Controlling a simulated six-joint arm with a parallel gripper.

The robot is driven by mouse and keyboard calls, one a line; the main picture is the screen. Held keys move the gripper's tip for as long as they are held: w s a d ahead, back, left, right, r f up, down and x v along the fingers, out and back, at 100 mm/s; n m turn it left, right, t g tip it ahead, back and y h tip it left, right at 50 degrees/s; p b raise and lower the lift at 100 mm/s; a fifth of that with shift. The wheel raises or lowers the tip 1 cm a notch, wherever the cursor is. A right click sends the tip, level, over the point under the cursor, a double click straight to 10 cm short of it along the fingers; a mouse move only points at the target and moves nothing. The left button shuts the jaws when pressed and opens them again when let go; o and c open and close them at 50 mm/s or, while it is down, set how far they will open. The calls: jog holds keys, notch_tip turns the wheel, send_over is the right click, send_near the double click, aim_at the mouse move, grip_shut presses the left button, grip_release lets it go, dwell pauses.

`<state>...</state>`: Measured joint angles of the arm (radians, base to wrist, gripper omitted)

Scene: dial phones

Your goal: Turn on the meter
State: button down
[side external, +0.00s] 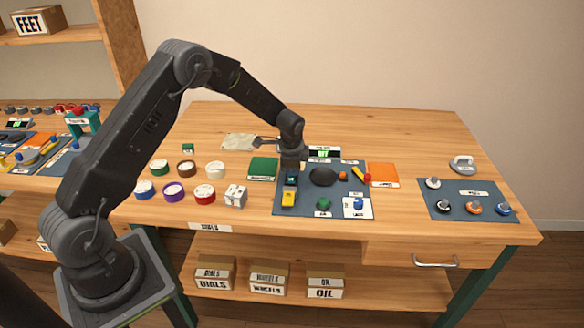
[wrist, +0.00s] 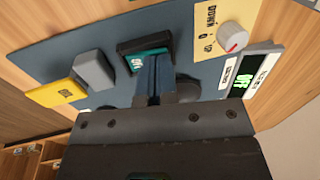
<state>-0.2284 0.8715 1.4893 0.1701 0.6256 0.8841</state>
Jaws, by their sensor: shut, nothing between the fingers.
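My gripper (side external: 291,168) points down over the left part of the blue-grey panel mat (side external: 283,212). In the wrist view its fingers (wrist: 155,68) are shut with nothing between them. The tips are at a teal rocker switch (wrist: 136,62) in a black frame; I cannot tell whether they touch it. The fingers hide part of the switch. A small meter display (wrist: 262,88) shows green lettering that seems to read OFF. In the side view a display (side external: 324,153) stands at the mat's back edge.
A grey lever with a yellow plate (wrist: 58,93) sits beside the switch. A red-and-white knob (wrist: 234,38) sits on a DOWN/UP plate. A black dome (side external: 322,177) and green knob (side external: 323,204) share the mat. Coloured dials (side external: 204,194) stand left; another knob mat (side external: 463,192) lies right.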

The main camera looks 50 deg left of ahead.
jog(key=shift+a+f, duration=0.1)
jog(key=shift+f, duration=0.15)
jog(key=shift+g, duration=0.3)
jog(key=shift+s+d+h, duration=0.3)
jog(key=shift+s+d, duration=0.25)
jog(key=shift+d, duration=0.05)
jog(key=shift+r, duration=0.25)
notch_tip(320, 180, up, 14)
jog(key=s+d, duration=0.1)
jog(key=d, duration=0.1)
jog(key=shift+s+f, duration=0.25)
jog(key=shift+s, duration=0.15)
jog(key=shift+a, duration=0.1)
